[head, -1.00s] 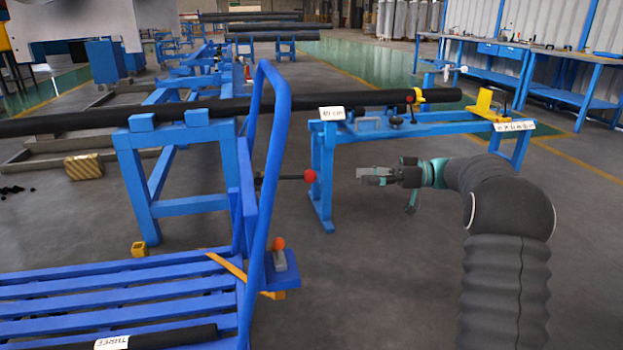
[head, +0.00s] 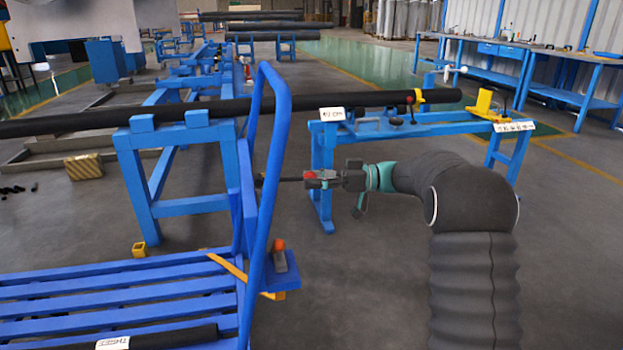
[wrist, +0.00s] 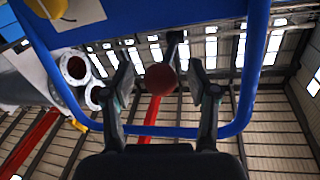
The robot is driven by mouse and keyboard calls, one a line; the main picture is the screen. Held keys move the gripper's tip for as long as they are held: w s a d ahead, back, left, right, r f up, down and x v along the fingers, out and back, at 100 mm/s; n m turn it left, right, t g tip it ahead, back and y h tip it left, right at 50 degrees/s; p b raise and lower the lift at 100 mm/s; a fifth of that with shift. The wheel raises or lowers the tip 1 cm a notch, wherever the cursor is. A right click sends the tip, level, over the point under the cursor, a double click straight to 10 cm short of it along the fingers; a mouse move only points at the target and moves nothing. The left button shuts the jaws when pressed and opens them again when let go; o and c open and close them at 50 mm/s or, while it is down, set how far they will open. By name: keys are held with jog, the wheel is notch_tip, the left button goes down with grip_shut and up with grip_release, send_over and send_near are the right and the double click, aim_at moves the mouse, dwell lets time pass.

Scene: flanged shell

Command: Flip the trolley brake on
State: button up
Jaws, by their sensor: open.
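The blue trolley (head: 120,300) stands at the lower left with its tall bent push handle (head: 272,150). A dark lever rod (head: 284,180) sticks out to the right behind the handle. Its red ball knob (wrist: 160,78) shows in the wrist view between my open fingers, with space on both sides. My gripper (head: 315,178) is level in the head view and covers most of the knob; the fingers also show in the wrist view (wrist: 162,90). A second, orange-red knob (head: 279,244) sits on a small blue bracket at the trolley's corner. I cannot tell from its look which is the brake.
A long black pipe (head: 60,126) lies across blue stands behind the trolley. A blue bench (head: 430,128) with clamps stands just behind my gripper. A labelled black bar (head: 170,337) lies on the trolley deck. The floor at the lower right is clear apart from my arm.

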jog(key=shift+a, duration=0.3)
grip_shut()
jog(key=shift+r, duration=0.15)
